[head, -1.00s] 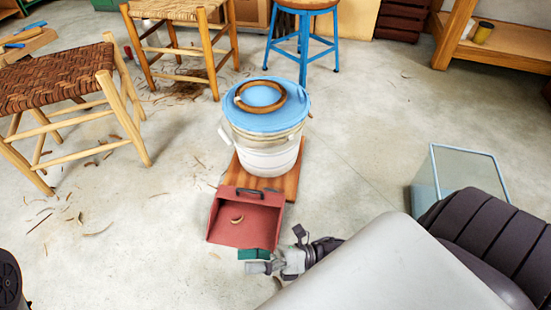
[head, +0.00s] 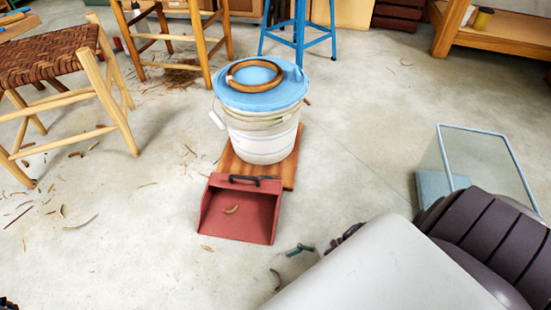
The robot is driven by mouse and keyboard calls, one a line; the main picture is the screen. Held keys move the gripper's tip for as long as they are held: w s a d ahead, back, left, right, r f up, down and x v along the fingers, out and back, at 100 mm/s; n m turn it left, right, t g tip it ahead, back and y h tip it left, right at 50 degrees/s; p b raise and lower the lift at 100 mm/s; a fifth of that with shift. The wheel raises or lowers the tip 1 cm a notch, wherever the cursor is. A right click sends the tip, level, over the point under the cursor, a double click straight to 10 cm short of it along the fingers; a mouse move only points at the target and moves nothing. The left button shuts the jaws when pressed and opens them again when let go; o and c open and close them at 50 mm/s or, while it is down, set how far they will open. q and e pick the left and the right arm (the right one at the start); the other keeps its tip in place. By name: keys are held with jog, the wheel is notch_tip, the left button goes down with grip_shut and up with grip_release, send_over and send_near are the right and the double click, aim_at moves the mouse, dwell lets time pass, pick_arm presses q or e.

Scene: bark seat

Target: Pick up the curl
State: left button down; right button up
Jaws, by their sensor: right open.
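A small brown curl (head: 276,279) lies on the concrete floor below the dustpan, close to the edge of my right arm. Another curl (head: 231,209) lies inside the red dustpan (head: 262,234). My right gripper (head: 300,249) is open; only its dark green fingertip part and a bit of dark linkage show past my pale arm, which hides the rest. It is above and right of the floor curl in the picture, apart from it. I see nothing between its fingers.
A white bucket (head: 262,145) with a blue lid (head: 285,92) and a brown ring (head: 232,78) stands on a wooden board (head: 289,172) behind the dustpan. A glass tank (head: 478,160) stands at right. More curls (head: 80,222) lie near the woven stool (head: 40,80).

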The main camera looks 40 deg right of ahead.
aim_at(275, 278)
jog(key=b+x, duration=0.3)
jog(key=x, duration=0.2)
jog(key=shift+d+f+b, duration=0.1)
jog(key=shift+f+b, duration=0.1)
jog(key=shift+b, duration=0.15)
jog(key=shift+w+a, duration=0.1)
jog(key=shift+a, duration=0.15)
jog(key=c, duration=0.7)
